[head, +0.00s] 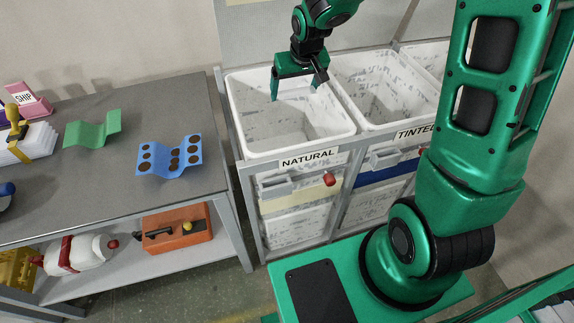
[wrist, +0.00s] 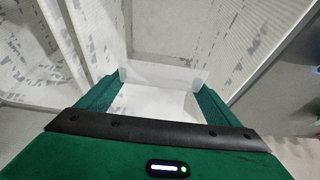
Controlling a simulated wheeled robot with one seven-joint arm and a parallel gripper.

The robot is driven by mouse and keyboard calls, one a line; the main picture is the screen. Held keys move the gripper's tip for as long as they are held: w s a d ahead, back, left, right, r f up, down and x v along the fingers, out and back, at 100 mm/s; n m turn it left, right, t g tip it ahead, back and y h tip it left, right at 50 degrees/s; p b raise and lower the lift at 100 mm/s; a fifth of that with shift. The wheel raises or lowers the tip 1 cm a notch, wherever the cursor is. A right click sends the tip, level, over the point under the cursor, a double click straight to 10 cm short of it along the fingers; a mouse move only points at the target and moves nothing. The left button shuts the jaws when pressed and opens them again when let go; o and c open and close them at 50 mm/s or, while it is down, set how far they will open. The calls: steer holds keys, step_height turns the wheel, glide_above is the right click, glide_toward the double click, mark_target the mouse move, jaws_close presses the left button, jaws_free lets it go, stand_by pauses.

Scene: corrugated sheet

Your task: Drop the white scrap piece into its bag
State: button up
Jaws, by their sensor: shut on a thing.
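My gripper (head: 296,92) hangs fingers-down over the open mouth of the white bag (head: 236,118) labelled NATURAL. In the wrist view my gripper (wrist: 160,90) is shut on the white scrap piece (wrist: 158,103), a pale bent sheet spanning between the two fingers. In the head view the white piece is hard to tell from the white bag behind it. The bag's speckled pale walls and floor show below the fingers in the wrist view.
A second bag (head: 345,72) labelled TINTED stands to the right, with another behind it. On the grey table (head: 60,192) at left lie a green sheet (head: 92,130) and a blue dotted sheet (head: 170,158). An orange toolbox (head: 178,228) sits on the shelf below.

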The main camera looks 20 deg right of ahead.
steer(key=shift+f, duration=2.25)
steer(key=o, duration=0.9)
steer(key=shift+o, duration=0.2)
steer(key=shift+r, duration=0.1)
steer(key=v, duration=1)
steer(key=shift+s+r, duration=0.2)
